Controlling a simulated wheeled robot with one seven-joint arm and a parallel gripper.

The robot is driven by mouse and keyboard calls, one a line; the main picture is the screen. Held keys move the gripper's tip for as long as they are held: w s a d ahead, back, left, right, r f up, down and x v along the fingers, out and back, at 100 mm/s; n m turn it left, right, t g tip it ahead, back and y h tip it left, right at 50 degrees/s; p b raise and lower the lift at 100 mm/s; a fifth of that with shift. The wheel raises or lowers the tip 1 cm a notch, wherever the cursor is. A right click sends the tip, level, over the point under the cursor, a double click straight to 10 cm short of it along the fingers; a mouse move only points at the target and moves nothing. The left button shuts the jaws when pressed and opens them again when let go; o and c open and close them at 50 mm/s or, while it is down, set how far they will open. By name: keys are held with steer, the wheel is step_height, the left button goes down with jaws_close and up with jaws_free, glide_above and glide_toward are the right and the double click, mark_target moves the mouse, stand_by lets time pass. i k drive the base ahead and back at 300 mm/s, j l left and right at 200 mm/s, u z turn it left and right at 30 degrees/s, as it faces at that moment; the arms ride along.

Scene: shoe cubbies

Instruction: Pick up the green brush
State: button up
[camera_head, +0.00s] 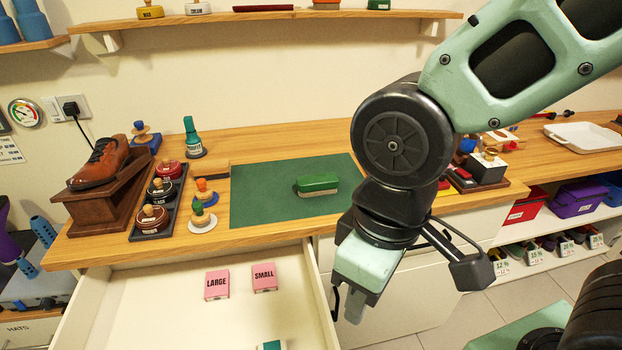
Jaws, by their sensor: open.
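The green brush (318,184) lies on the green mat (262,205) on the wooden counter, with its green back up and pale bristles down. My gripper (345,305) hangs in front of the counter, over the right edge of the open drawer, to the right of and nearer than the brush. It points down, is open and holds nothing that I can see. The brush is in plain view and apart from the gripper.
An open drawer (150,300) with pink boxes (217,285) sticks out below the counter. Left of the mat stand a brown shoe on a stand (100,165), a tray of polish tins (158,200) and small daubers (202,220). A shelf (250,17) runs above.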

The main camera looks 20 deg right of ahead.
mark_target(327, 184)
steer(key=j+z, duration=0.9)
steer(key=j, duration=0.15)
